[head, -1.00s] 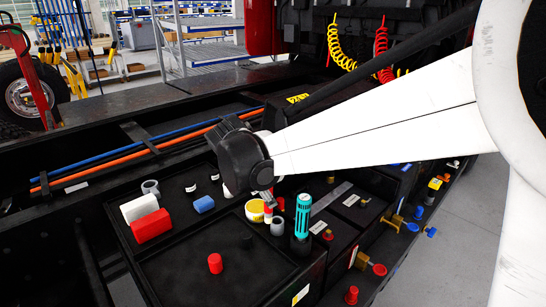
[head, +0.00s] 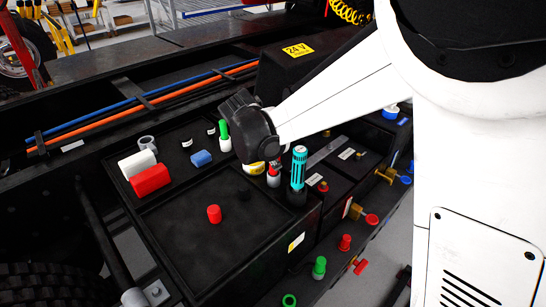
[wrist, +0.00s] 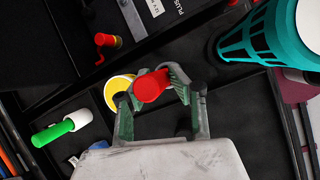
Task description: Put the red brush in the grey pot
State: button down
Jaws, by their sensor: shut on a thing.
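My gripper (wrist: 153,88) is shut on the red brush (wrist: 151,86), whose round red end faces the wrist camera. In the head view the red brush (head: 274,169) shows below my wrist, directly above or in a grey pot (head: 273,181). I cannot tell whether its lower end is inside. The grey pot is not clear in the wrist view, where the brush and fingers block the space below. Another grey pot-like cylinder (head: 147,143) stands at the far left of the black tray.
A teal cylinder (head: 298,170) stands close right of the brush. White and red blocks (head: 151,180) lie left. The front tray floor holds one red knob (head: 214,214).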

jog(key=shift+f, duration=0.2)
jog(key=c, duration=1.6)
grip_release()
jog(key=shift+o, duration=0.2)
jog(key=shift+r, duration=0.1)
